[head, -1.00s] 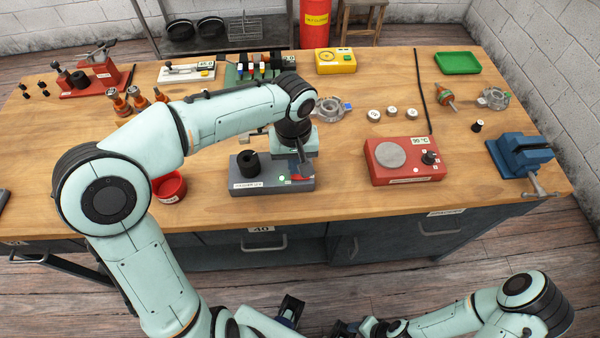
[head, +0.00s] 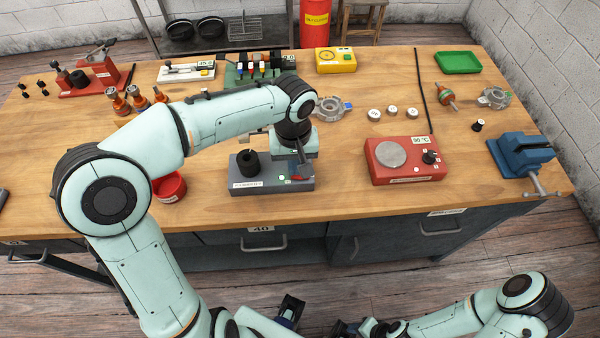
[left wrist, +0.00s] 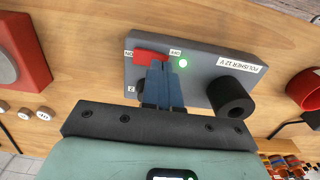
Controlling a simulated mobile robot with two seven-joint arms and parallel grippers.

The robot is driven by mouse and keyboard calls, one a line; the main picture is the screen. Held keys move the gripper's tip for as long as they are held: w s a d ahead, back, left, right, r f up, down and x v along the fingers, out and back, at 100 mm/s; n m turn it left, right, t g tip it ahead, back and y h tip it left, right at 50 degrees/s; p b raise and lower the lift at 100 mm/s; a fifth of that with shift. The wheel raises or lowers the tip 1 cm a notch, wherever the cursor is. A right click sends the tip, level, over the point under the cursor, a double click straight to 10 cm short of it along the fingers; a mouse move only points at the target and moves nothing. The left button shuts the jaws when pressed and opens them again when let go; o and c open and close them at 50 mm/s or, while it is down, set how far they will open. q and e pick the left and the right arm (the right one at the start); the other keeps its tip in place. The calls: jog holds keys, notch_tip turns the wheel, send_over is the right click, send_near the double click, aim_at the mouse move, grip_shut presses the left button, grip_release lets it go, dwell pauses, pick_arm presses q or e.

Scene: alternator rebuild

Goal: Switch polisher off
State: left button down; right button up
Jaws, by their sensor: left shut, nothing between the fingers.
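The polisher (head: 240,183) is a grey box near the bench's front edge, with a black cylinder (head: 250,163) on its left part. In the left wrist view the polisher (left wrist: 205,50) carries the label "POLISHER 12 V". Its red rocker switch (left wrist: 148,56) lies between the ON and OFF labels, beside a lit green lamp (left wrist: 183,63). My left gripper (left wrist: 160,66) is shut and empty, with its tips at the OFF-side end of the switch, hiding part of it. I cannot tell whether they touch. In the head view the left gripper (head: 306,172) points down over the polisher's right part.
A red hot plate (head: 405,172) stands to the right of the polisher, and a red bowl (head: 170,187) to its left. A blue vise (head: 522,155) is at the right end. Bare wood lies between the polisher and the hot plate.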

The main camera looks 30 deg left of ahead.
pick_arm(q)
jog(key=shift+f+b, duration=0.5)
jog(key=shift+f, duration=0.25)
pick_arm(e)
jog(key=shift+s+f, duration=0.2)
jog(key=shift+f, duration=0.35)
pick_arm(q)
jog(key=shift+r, duration=0.15)
pick_arm(e)
jog(key=shift+r, duration=0.15)
pick_arm(q)
jog(key=shift+r+p, duration=1)
jog(key=shift+r, duration=0.3)
jog(key=shift+r+p, duration=1.4)
jog(key=shift+r, duration=0.75)
pick_arm(e)
jog(key=w+r, duration=0.2)
jog(key=r, duration=0.3)
jog(key=shift+w+r, duration=0.1)
jog(key=shift+w, duration=0.3)
pick_arm(q)
jog(key=shift+f, duration=0.1)
